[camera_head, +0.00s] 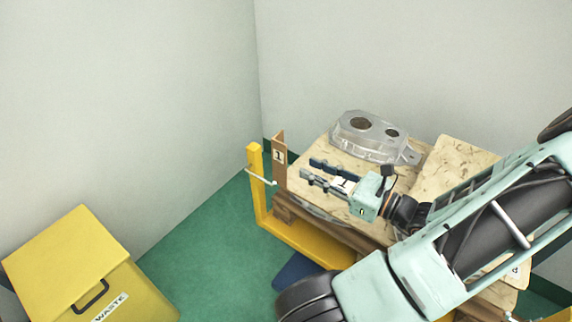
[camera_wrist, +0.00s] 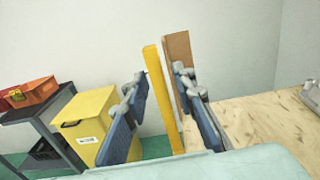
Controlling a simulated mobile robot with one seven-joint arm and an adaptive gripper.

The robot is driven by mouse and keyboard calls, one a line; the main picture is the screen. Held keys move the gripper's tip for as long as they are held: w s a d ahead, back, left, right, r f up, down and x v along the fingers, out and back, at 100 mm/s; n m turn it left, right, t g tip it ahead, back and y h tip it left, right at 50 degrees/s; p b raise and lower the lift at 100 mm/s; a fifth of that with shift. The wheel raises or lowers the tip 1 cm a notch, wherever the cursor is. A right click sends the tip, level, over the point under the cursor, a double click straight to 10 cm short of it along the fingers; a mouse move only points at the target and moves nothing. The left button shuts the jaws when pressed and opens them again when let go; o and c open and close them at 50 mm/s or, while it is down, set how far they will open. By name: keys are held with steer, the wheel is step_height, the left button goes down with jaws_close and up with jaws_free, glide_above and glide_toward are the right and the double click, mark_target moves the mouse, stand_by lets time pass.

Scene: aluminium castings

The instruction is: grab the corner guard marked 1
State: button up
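In the wrist view the brown guard (camera_wrist: 178,48) stands upright beyond my gripper, partly hidden by the right finger. My gripper (camera_head: 311,168) is open and empty, just right of the guard in the head view, with its fingers pointing towards it. In the wrist view my gripper (camera_wrist: 159,80) has its fingers well apart; a yellow post shows between them. I see no contact with the guard.
The yellow post (camera_head: 256,185) stands close left of the guard, with a pale bar beside it. A grey casting (camera_head: 370,138) lies on the wooden board (camera_head: 320,155). A yellow waste bin (camera_head: 75,265) is at lower left. The wrist view shows a dark cart (camera_wrist: 45,115) with orange boxes.

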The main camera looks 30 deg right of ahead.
mark_target(279, 150)
steer(key=d+x, duration=0.1)
steer(key=x, duration=0.9)
steer(key=shift+w+r+m+h, duration=0.3)
steer(key=shift+w+r, duration=0.1)
steer(key=shift+r, duration=0.05)
jaws_close()
